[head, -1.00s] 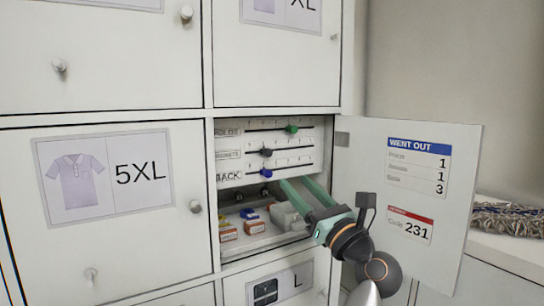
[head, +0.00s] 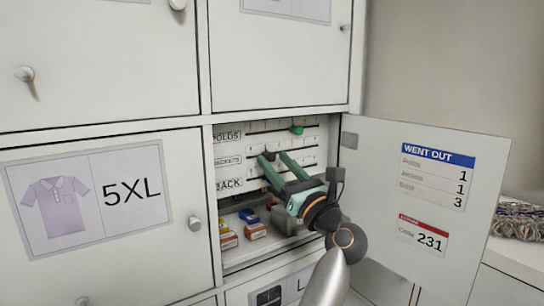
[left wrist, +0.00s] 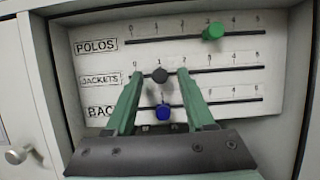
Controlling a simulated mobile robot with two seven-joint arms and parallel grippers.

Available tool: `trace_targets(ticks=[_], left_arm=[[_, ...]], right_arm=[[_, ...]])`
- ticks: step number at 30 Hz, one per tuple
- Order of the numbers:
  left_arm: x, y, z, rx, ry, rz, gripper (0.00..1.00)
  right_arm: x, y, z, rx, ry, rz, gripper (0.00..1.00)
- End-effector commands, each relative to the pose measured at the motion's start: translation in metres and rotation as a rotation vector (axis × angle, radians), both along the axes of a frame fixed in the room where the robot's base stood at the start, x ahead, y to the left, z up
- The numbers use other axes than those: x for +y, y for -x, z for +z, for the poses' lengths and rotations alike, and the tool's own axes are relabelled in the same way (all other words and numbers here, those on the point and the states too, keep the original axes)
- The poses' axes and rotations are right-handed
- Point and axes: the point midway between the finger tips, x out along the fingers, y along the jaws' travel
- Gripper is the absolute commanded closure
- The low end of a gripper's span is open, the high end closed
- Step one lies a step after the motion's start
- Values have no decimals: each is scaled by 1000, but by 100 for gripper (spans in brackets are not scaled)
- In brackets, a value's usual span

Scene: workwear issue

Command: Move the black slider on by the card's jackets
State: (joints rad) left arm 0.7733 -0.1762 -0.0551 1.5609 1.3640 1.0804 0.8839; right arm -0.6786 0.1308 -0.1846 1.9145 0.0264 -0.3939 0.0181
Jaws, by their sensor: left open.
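The black slider (left wrist: 160,75) is on the middle rail, labelled JACKETS, near mark 1. My left gripper (left wrist: 160,73) is open, with one fingertip on each side of the black slider. In the head view the left gripper (head: 274,156) reaches into the open compartment at the slider panel. Whether either finger touches the knob cannot be told. The card (head: 432,176) on the open door is headed WENT OUT and shows 1, 1 and 3; its middle line reads Jackets, with 1. My right gripper is not in view.
A green slider (left wrist: 213,31) sits near 3 on the POLOS rail above. A blue slider (left wrist: 163,112) sits near 1 on the lower rail, close beneath the fingers. Small boxes (head: 255,230) lie on the compartment floor. The open door (head: 375,215) stands to the right.

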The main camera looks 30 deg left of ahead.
Motion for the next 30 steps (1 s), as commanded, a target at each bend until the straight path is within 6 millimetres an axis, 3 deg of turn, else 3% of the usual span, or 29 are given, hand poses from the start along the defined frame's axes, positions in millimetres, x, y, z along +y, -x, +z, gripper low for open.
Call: trace_targets(ticks=[11,25,30], left_arm=[[1,0,1,0,0,-1,47],[1,0,1,0,0,-1,100],[1,0,1,0,-1,-1,100]], right_arm=[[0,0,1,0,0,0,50],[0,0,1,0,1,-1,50],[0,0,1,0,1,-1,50]])
